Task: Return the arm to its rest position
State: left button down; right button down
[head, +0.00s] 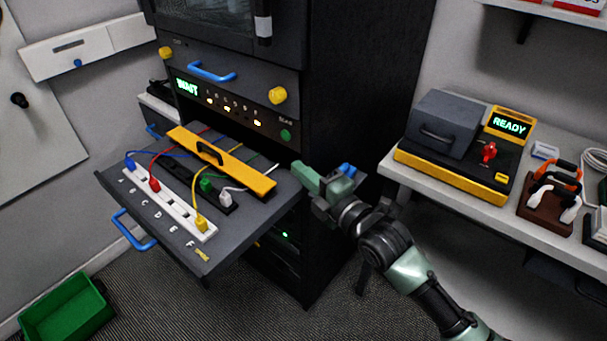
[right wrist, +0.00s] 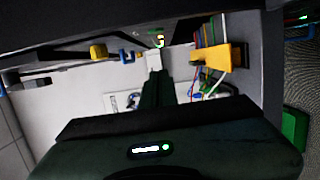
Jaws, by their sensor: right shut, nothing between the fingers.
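My right arm comes in from the lower right of the head view. Its green gripper (head: 308,178) is beside the right edge of the pulled-out tray (head: 262,208), in front of the dark cabinet. The fingers are shut and empty; they also show in the middle of the right wrist view (right wrist: 157,85). I cannot tell whether they touch the tray edge. My left gripper is not in view.
The tray carries a yellow bar (head: 240,172), a white lettered strip (head: 177,210) and several coloured cables. The dark cabinet (head: 355,90) stands close behind. A bench (head: 400,180) with a yellow-black device (head: 455,180) is at right. A green bin (head: 65,308) is at lower left.

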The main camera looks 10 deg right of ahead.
jog(key=shift+s+d+f, duration=0.1)
jog(key=shift+s+d, duration=0.05)
jog(key=shift+d, duration=0.1)
dwell(0.3)
